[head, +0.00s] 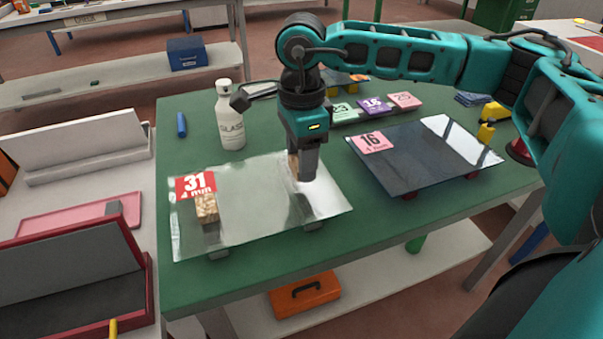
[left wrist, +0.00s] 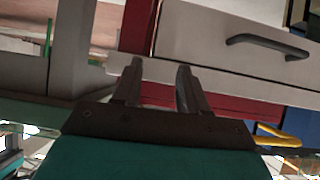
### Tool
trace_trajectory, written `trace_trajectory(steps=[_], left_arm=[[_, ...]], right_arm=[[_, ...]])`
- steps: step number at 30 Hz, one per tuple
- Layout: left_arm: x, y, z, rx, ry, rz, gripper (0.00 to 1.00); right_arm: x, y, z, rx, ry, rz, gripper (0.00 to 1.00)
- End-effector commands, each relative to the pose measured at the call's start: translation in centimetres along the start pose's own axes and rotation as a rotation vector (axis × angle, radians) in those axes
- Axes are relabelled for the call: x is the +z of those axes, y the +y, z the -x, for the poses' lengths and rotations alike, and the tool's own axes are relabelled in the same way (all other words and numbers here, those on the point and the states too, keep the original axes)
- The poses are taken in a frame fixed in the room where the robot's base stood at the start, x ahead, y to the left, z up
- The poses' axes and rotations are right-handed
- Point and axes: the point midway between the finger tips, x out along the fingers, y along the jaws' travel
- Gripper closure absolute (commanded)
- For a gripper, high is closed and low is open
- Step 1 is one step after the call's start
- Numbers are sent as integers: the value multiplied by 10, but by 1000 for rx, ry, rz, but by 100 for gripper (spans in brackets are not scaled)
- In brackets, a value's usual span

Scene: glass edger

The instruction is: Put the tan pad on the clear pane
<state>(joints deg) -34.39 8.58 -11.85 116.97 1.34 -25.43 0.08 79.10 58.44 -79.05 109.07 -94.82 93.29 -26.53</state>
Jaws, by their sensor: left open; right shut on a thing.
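The clear pane (head: 250,200) lies raised on small dark supports on the green bench, with a red "31 4 mm" label (head: 195,185) at its left. A speckled tan block (head: 207,208) sits on the pane just below that label. My right gripper (head: 303,177) points down over the right part of the pane, shut on a tan piece (head: 293,165) mostly hidden by the fingers. I cannot tell whether that piece touches the glass. My left gripper (left wrist: 153,85) shows in the left wrist view, open and empty; it is outside the head view.
A dark pane (head: 425,160) with a pink "16" label lies to the right. A white bottle (head: 229,115) stands behind the clear pane. Coloured label cards (head: 374,106) lie at the back. A red-edged case (head: 85,270) is at left.

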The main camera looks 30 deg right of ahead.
Motion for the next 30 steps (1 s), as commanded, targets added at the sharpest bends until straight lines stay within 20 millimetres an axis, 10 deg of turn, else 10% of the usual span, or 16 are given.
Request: trace_trajectory(steps=[7, 19, 20, 30], left_arm=[[4, 0, -3, 1, -2, 1, 57], [6, 0, -5, 1, -1, 2, 57], [5, 0, -5, 1, -1, 2, 57], [3, 0, -4, 2, 0, 2, 57]], right_arm=[[-1, 0, -36, 3, 3, -1, 76], [0, 0, -44, 2, 1, 0, 76], [0, 0, -44, 1, 1, 0, 48], [0, 0, -42, 1, 1, 0, 23]])
